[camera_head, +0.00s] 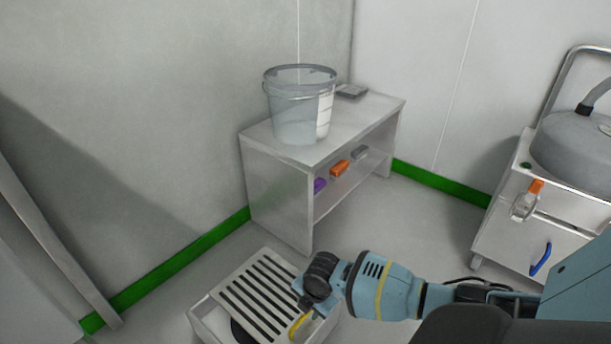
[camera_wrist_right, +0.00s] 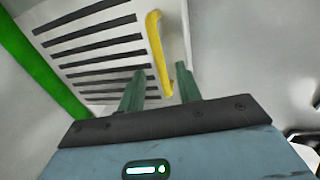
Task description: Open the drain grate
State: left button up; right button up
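The drain grate (camera_head: 262,293) is a pale slotted panel at the bottom of the head view. It appears tilted up from its box-like drain frame (camera_head: 204,322), with a dark round opening (camera_head: 241,332) showing below its near edge. A yellow handle (camera_head: 299,326) is on the grate's right side. My right gripper (camera_head: 304,308) is at this handle. In the right wrist view, the two green fingers (camera_wrist_right: 160,70) are apart, with the lower part of the yellow handle (camera_wrist_right: 156,45) between them. Whether a finger touches it is unclear. My left gripper is out of view.
A metal shelf bench (camera_head: 275,190) stands behind the grate, with a clear bucket (camera_head: 296,108) on top and small coloured items inside. A wheeled steel machine (camera_head: 548,215) stands at right. Walls with green skirting (camera_head: 180,262) close off the left and back.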

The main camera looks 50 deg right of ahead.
jog(key=shift+w+f+b, duration=0.25)
jog(key=shift+f+b, duration=0.2)
jog(key=shift+f, duration=0.7)
grip_shut()
